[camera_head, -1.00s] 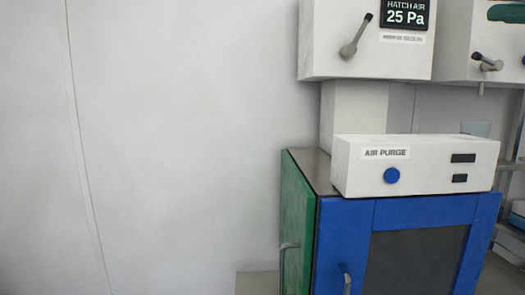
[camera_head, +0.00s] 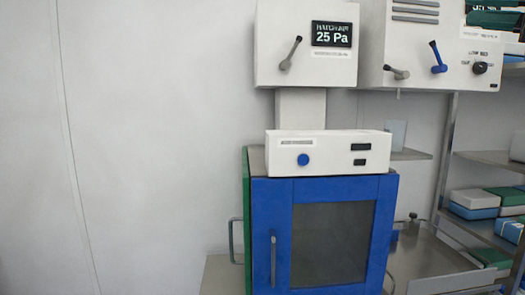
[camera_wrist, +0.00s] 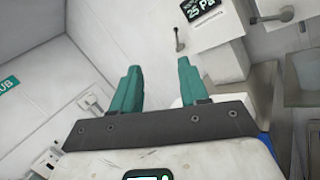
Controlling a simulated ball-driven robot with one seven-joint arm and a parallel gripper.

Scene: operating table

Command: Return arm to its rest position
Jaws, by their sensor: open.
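My gripper (camera_wrist: 158,82) shows in the wrist view, with two teal fingers held wide apart and nothing between them. Pale wall lies behind the gap. The arm and gripper do not show in the head view. In the wrist view, a white box with a display reading 25 Pa (camera_wrist: 205,28) and a lever is up and right of the fingers. The same box (camera_head: 267,50) is at the top of the head view.
A blue-fronted cabinet (camera_head: 384,235) with a dark window and green side carries a white air purge unit (camera_head: 333,160). A second white control box (camera_head: 410,50) has levers. Shelves (camera_head: 490,160) with packs stand right. Bare wall (camera_head: 150,120) fills the left. Wall sockets (camera_wrist: 45,165) show lower left.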

